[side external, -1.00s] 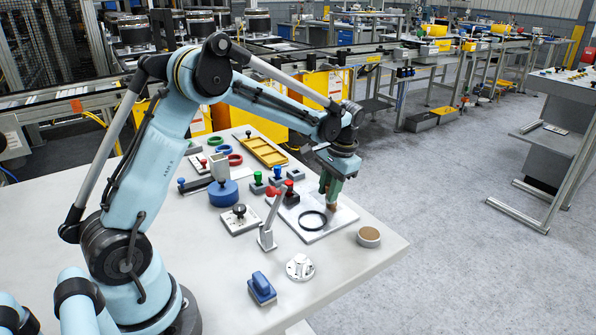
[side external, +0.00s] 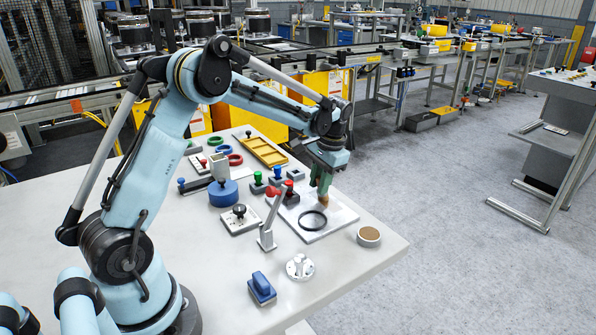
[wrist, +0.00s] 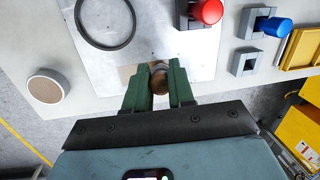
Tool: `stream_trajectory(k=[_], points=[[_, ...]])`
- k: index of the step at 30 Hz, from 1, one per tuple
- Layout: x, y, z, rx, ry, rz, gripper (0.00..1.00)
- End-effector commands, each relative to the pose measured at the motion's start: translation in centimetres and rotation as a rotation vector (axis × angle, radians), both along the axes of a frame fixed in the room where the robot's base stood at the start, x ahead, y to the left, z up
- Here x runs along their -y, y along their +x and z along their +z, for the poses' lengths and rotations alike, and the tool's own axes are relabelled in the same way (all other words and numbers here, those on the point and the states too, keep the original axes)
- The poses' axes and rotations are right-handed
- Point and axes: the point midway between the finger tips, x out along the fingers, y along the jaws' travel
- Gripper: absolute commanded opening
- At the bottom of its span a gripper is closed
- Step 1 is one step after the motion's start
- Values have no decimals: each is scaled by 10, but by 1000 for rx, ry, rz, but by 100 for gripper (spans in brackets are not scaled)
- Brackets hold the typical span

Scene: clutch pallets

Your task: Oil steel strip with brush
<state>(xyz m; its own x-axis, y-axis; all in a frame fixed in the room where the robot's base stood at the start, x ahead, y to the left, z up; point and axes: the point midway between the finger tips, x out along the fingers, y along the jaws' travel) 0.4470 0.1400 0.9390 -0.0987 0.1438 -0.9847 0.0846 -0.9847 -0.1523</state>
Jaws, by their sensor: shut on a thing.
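My gripper (side external: 322,187) is shut on a small brush with a brown part (wrist: 160,84), and the brown end also shows below the fingers in the side view (side external: 323,202). My green fingers stand on either side of it in the wrist view. The brush is over the outer edge of a pale metal plate (side external: 335,222); I cannot tell whether it touches. A brownish patch (wrist: 127,74) shows on the plate beside the left finger.
A black ring (side external: 313,220) lies on the plate. A round dish with a brown top (side external: 368,237) stands near the table's corner.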

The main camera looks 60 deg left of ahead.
Motion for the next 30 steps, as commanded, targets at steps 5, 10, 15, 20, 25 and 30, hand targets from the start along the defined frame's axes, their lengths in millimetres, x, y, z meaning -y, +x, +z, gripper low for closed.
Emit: stream_trajectory(k=[5,10,15,20,25,30], points=[[-7,0,2,0,1,1,0],[-14,0,2,0,1,1,0],[-20,0,1,0,0,0,0],[-26,0,0,0,0,0,0],[-32,0,-1,0,0,1,0],[-37,0,1,-1,0,0,0]])
